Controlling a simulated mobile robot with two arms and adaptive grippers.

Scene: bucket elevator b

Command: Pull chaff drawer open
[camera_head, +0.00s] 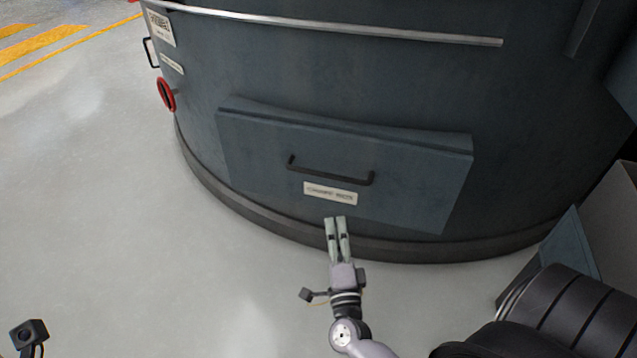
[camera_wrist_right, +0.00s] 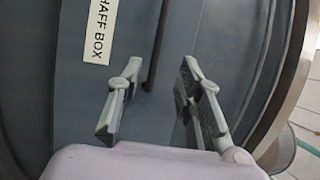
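The chaff drawer (camera_head: 255,155) is a blue-grey box front on the curved side of a large machine. It appears closed. A dark bar handle (camera_head: 330,176) crosses its middle, above a white label (camera_head: 330,193). My right gripper (camera_head: 336,220) is below the handle and label, apart from the handle. In the right wrist view my right gripper (camera_wrist_right: 160,64) has its fingers spread with nothing between them. The label (camera_wrist_right: 100,30), reading "HAFF BOX", and the dark handle (camera_wrist_right: 160,45) lie beyond the fingertips. My left gripper is not visible.
A metal rail (camera_head: 330,28) runs around the machine above the drawer. A red ring (camera_head: 166,95) is on its left side. A grey box-like object (camera_head: 575,245) stands at the right. The pale floor (camera_head: 100,200) in front and to the left is clear.

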